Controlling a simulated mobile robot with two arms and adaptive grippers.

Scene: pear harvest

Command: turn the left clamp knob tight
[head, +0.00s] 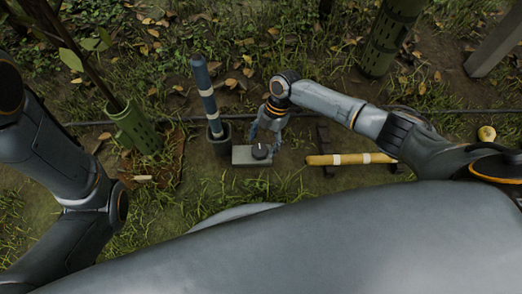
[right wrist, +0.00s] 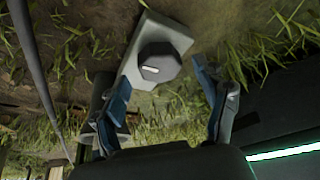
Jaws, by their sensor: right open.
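The clamp knob (head: 260,151) is a dark, round knob on a light grey block (head: 240,158) on the ground. In the right wrist view the knob (right wrist: 160,62) looks faceted and has a short white mark on its face. My right gripper (head: 264,138) is open, with its fingers reaching down over the block. In the right wrist view the blue-grey fingers of that gripper (right wrist: 163,72) stand apart, one toward each side of the knob.
A blue banded post (head: 208,95) stands in a dark cup (head: 220,140) just left of the block. A yellow banded pole (head: 345,159) lies on dark supports to the right. A green mesh guard (head: 135,127) surrounds a stem at left. A thin dark hose (head: 185,119) crosses behind.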

